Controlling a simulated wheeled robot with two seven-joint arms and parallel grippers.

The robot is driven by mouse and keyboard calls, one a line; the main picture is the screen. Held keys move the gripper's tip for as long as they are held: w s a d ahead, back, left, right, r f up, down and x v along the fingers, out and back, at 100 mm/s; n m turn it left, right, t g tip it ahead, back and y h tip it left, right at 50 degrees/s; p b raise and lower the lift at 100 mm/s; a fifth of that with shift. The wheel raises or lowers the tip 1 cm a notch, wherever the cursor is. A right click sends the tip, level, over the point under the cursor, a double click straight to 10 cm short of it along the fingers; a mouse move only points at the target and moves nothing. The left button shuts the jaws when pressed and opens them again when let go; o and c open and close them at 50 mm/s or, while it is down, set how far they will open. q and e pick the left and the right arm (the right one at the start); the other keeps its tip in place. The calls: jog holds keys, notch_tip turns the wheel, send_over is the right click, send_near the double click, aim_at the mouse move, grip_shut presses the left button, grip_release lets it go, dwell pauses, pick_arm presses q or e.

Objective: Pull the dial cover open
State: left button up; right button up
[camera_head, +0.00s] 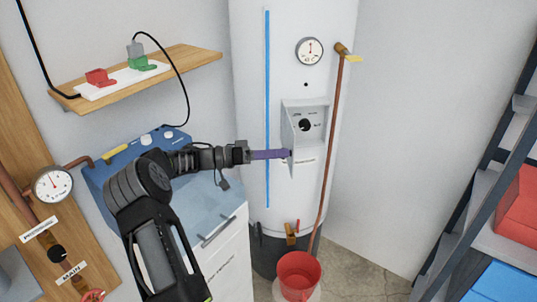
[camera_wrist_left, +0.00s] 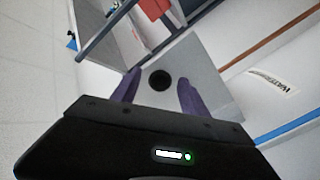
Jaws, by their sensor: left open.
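The dial cover (camera_head: 291,130) is a light grey plate on the front of the white tank. It stands out from the panel at the panel's left side, and the black dial (camera_head: 305,125) shows to its right. In the left wrist view the cover (camera_wrist_left: 205,72) fills the middle, with a round black knob (camera_wrist_left: 160,80) on its face. My left gripper (camera_head: 284,154) points right at the cover's lower part. Its purple fingers are open, one on each side of the knob (camera_wrist_left: 160,92). Whether they touch the cover is unclear. My right gripper is not in view.
The white tank (camera_head: 245,60) carries a gauge (camera_head: 309,51) and a copper pipe (camera_head: 330,150) down its right side. A red bucket (camera_head: 298,272) stands below. A blue box (camera_head: 112,178) lies under my left arm. Shelves (camera_head: 470,190) stand at the right.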

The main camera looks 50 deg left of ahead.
pick_arm(q)
jog(key=v, duration=0.7)
jog(key=shift+s+a+b, duration=0.25)
jog(key=shift+b, duration=0.05)
dwell(0.5)
